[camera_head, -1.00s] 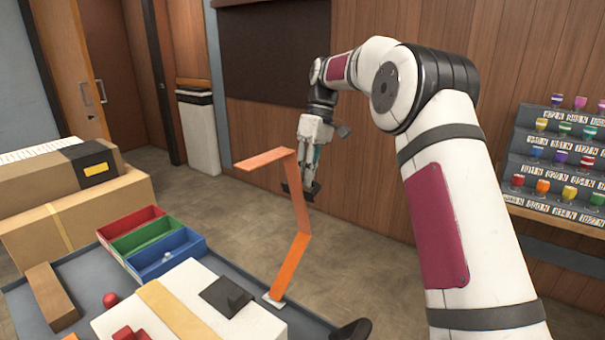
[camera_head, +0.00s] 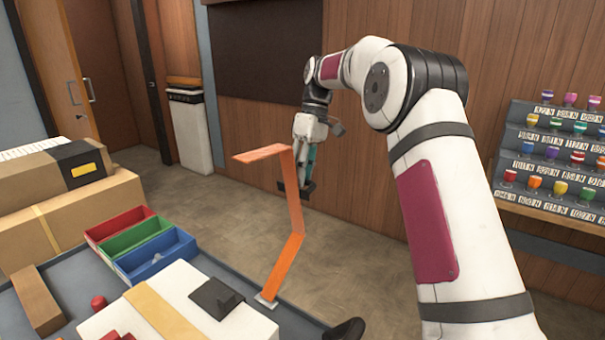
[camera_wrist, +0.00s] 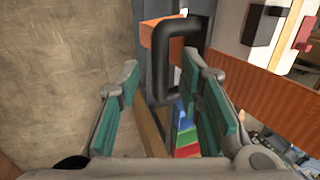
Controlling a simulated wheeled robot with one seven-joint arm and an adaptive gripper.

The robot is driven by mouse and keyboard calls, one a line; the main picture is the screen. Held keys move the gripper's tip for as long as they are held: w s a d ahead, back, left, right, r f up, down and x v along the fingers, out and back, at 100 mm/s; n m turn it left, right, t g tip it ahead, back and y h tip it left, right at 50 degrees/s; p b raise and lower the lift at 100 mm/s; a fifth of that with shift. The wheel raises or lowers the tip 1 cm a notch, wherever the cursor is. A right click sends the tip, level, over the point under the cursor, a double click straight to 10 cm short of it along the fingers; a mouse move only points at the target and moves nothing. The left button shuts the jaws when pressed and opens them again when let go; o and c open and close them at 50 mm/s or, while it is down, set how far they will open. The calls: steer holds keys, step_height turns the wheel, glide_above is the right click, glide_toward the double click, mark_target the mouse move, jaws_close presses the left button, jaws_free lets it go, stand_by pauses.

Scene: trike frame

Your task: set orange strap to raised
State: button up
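The orange strap (camera_head: 295,215) rises from a small white base at the edge of the grey work surface. It is bent in segments, and its top segment folds over to the left. In the wrist view, a broad orange strip (camera_wrist: 255,82) of it runs along the right, outside the fingers. My gripper (camera_head: 306,188) is beside and partly behind the strap's upper part in the head view. In the wrist view its teal-padded fingers (camera_wrist: 163,88) are apart with nothing held between them. I cannot tell whether a finger touches the strap.
A black loop handle (camera_wrist: 163,60) shows ahead of the fingers in the wrist view. Red, green and blue bins (camera_head: 157,255), a white box (camera_head: 180,315) and cardboard boxes (camera_head: 75,220) are at the left. A rack of coloured cups (camera_head: 550,160) stands at the right. Floor beyond is clear.

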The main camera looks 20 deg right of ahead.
steer(key=v, duration=0.7)
steer(key=shift+r, duration=0.25)
steer(key=shift+d, duration=0.1)
